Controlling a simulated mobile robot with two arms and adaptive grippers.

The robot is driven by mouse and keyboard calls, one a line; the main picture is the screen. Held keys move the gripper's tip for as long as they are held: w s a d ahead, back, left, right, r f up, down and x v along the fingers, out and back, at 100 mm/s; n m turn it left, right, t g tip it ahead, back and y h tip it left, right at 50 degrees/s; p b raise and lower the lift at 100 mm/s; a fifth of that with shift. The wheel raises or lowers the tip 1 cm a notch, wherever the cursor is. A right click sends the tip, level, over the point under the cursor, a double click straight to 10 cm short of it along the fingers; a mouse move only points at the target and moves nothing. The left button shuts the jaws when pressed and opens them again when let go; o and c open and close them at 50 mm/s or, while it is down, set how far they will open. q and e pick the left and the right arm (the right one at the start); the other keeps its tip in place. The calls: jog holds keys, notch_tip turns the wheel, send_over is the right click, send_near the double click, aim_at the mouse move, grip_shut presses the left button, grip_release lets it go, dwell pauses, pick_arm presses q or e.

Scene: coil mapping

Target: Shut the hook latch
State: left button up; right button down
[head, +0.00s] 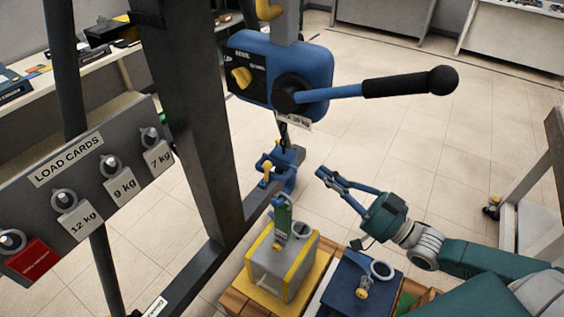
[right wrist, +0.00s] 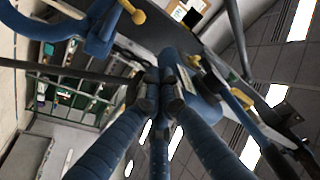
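A blue hook (head: 284,170) hangs below the blue lever hoist (head: 305,70). Its small yellow latch (head: 267,170) is on the hook's left side. In the right wrist view the hook (right wrist: 60,25) is at the top left, and the yellow latch (right wrist: 132,12) sticks out there with a rounded end. I cannot tell whether it closes the hook mouth. My right gripper (head: 321,173) is to the right of the hook and apart from it. Its fingertips (right wrist: 160,92) come together with nothing visible held. My left gripper is out of view.
The hoist's black-gripped lever (head: 400,84) reaches right, above my right gripper. A grey-yellow weight block (head: 282,265) and a blue block (head: 358,290) stand below. A dark frame post (head: 195,110) and the load card board (head: 85,180) are at left. Open floor lies right.

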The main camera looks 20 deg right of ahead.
jog(key=w+a+p, duration=0.1)
jog(key=w+a, duration=0.1)
jog(key=w, duration=0.1)
jog(key=w+a+p, duration=0.1)
jog(key=w+a, duration=0.1)
jog(key=w, duration=0.1)
jog(key=w+a+p, duration=0.1)
jog(key=w+a, duration=0.1)
jog(key=a, duration=0.1)
jog(key=shift+w, duration=0.4)
jog(key=shift+a+f, duration=0.3)
jog(key=shift+f, duration=0.25)
jog(key=shift+s+a+f+n, duration=0.2)
jog(key=shift+a+n, duration=0.05)
jog(key=shift+n, duration=0.15)
